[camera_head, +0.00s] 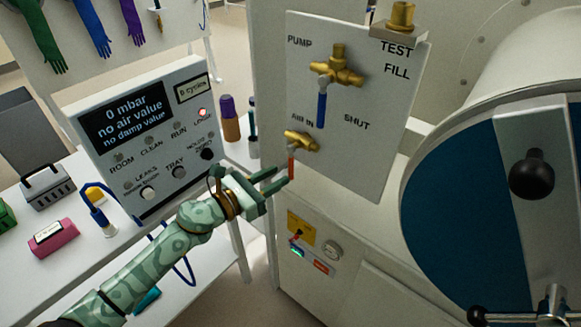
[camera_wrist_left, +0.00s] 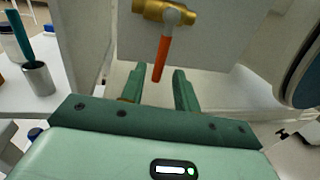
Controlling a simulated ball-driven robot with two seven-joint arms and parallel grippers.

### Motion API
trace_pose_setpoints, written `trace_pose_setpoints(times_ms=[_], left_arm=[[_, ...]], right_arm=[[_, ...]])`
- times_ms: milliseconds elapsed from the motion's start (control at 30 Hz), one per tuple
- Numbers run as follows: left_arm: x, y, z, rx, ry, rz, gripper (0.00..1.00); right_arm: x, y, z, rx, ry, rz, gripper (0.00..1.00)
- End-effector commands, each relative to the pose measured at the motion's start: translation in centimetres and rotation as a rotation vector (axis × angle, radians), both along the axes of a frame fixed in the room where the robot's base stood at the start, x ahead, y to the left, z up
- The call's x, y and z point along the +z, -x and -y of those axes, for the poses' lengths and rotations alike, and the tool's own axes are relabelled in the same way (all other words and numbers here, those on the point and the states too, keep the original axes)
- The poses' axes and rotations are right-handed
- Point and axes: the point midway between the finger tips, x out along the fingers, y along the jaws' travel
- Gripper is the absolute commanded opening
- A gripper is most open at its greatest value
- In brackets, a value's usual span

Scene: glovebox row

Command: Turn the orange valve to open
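The orange valve handle (camera_head: 291,167) hangs straight down from a brass valve body (camera_head: 301,141) labelled AIR IN on the grey panel. In the left wrist view the orange lever (camera_wrist_left: 161,58) hangs from its brass body (camera_wrist_left: 160,11). My left gripper (camera_head: 279,180) is open close to the lever's lower end. In the left wrist view its two fingers (camera_wrist_left: 158,84) stand apart, with the lever's tip in the gap between them as seen. I cannot tell whether either finger touches it. My right gripper is not in view.
A blue-handled valve (camera_head: 322,105) sits above on the same panel. A control box (camera_head: 137,141) stands on the bench at left. A large round blue door (camera_head: 450,210) with a black knob (camera_head: 531,174) is at right. A yellow switch plate (camera_head: 301,228) is below the panel.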

Motion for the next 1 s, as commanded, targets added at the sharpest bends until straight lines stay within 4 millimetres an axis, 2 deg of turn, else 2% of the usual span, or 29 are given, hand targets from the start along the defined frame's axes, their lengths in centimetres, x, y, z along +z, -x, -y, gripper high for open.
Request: trace_pose_setpoints(times_ms=[100, 300, 633, 667, 767, 1000], left_arm=[[0.0, -1.7, 1.9, 0.000, 0.001, 0.000, 0.31], [-0.1, -3.3, 3.6, 0.001, 0.000, 0.000, 0.31], [0.0, -3.7, 3.9, 0.001, 0.000, 0.000, 0.31], [0.0, -3.7, 3.9, 0.001, 0.000, 0.000, 0.28], [0.0, -3.7, 3.9, 0.001, 0.000, 0.000, 0.01], [-0.1, -3.6, 3.9, 0.001, 0.003, -0.004, 0.00]], right_arm=[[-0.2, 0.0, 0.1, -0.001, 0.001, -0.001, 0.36], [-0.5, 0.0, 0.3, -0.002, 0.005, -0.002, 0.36], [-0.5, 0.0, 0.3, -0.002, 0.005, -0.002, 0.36], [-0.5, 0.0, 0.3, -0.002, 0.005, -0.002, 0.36], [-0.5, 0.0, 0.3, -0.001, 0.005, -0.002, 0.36], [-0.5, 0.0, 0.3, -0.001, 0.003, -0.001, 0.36]])
